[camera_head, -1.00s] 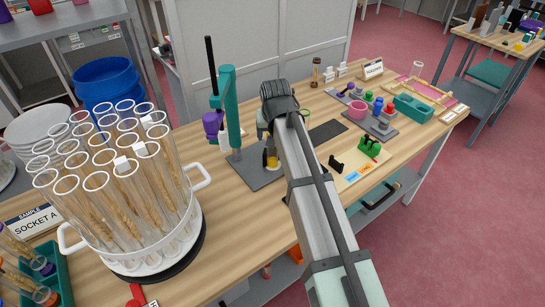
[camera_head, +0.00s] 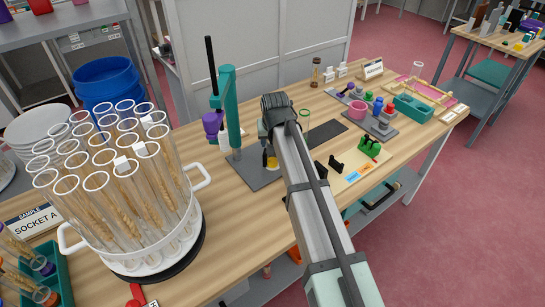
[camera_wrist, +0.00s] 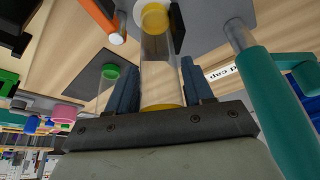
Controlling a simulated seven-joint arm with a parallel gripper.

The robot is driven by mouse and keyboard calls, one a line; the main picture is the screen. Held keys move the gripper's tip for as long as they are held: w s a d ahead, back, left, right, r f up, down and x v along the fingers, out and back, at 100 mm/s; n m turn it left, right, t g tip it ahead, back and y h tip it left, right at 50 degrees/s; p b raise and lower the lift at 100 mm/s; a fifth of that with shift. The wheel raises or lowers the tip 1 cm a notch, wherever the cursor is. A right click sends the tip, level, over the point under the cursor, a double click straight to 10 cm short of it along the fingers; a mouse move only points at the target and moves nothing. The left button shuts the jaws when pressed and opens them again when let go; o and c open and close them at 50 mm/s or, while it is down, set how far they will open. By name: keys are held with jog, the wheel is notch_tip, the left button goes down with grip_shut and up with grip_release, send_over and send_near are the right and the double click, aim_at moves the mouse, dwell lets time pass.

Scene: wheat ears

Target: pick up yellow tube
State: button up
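The yellow tube (camera_wrist: 161,66) is clear, with a yellow cap at one end and yellow at the other. In the wrist view it lies between the two dark blue fingers of my gripper (camera_wrist: 160,75), very close to both. Whether the fingers touch it is unclear. In the head view only a small yellow part (camera_head: 271,163) shows, at the grey stand base (camera_head: 245,172). My arm hides most of the gripper there.
A teal stand (camera_head: 230,110) with a purple part (camera_head: 212,124) rises just left of my gripper. A green-rimmed tube (camera_head: 304,120) stands just right. A rack of wheat tubes (camera_head: 125,190) fills the left.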

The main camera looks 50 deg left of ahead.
jog(key=c, duration=0.9)
